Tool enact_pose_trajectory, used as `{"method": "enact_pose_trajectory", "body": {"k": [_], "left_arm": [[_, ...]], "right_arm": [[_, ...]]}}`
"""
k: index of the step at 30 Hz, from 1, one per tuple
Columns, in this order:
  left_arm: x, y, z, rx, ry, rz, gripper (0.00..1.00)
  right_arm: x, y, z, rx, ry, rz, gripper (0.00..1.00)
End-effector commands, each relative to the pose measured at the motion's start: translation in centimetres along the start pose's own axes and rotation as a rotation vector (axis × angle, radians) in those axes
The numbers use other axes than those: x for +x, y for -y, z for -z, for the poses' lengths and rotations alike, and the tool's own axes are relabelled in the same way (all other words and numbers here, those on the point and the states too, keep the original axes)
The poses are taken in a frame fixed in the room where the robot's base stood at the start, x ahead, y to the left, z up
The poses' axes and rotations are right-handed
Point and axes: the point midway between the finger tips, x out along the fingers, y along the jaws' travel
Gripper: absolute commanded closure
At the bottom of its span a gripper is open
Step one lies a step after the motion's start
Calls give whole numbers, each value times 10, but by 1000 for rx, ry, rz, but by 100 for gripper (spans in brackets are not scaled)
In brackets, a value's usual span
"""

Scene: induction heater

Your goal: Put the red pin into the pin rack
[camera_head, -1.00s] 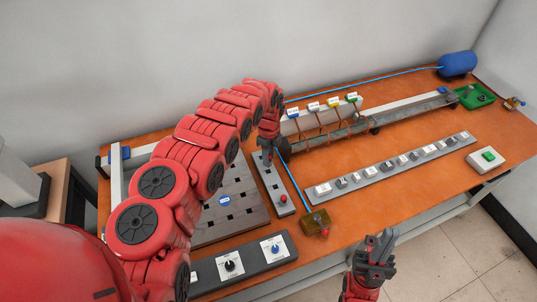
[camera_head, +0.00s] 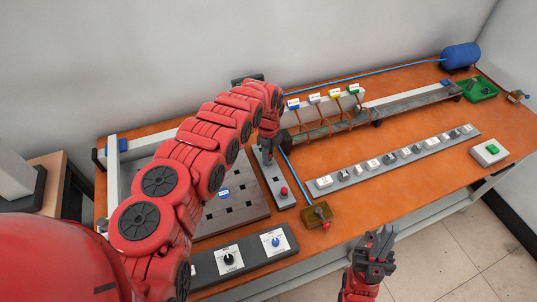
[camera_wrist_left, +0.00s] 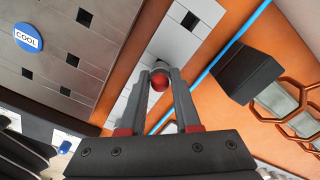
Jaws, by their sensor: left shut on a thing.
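The pin rack (camera_head: 291,203) is a narrow light-grey strip with square holes, beside the perforated plate. It also shows in the left wrist view (camera_wrist_left: 205,14). My left gripper (camera_head: 268,160) is over the far part of the strip, fingers pointing down. In the left wrist view its fingers (camera_wrist_left: 159,78) are closed around the round head of a red pin (camera_wrist_left: 159,84). The shaft is hidden, so I cannot tell whether it is in a hole. A red round knob (camera_head: 283,191) stands at the strip's near end. My right gripper (camera_head: 374,248) is empty and its fingers look apart, beyond the table's front edge.
The perforated plate (camera_head: 240,212) with a COOL label lies left of the strip. A blue hose (camera_head: 294,175) runs close on its right to a brass-coloured box (camera_head: 317,215). A knob panel (camera_head: 253,254) is in front. A rail with copper coils (camera_head: 335,125) stands behind right.

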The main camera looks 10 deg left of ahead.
Motion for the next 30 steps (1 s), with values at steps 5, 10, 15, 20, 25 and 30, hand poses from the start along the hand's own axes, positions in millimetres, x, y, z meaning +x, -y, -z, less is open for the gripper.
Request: {"method": "enact_pose_trajectory", "body": {"k": [5, 10, 15, 20, 25, 30], "left_arm": [[2, 0, 0, 0, 0, 0, 100], [6, 0, 0, 0, 0, 0, 100], [9, 0, 0, 0, 0, 1, 100], [9, 0, 0, 0, 0, 1, 100], [9, 0, 0, 0, 0, 1, 56], [9, 0, 0, 0, 0, 1, 34]], "right_arm": [[-2, 0, 0, 0, 0, 0, 100], [-6, 0, -1, 0, 0, 0, 100], [-8, 0, -1, 0, 0, 0, 100], [-8, 0, -1, 0, 0, 0, 100], [-8, 0, -1, 0, 0, 0, 100], [-8, 0, -1, 0, 0, 0, 100]]}}
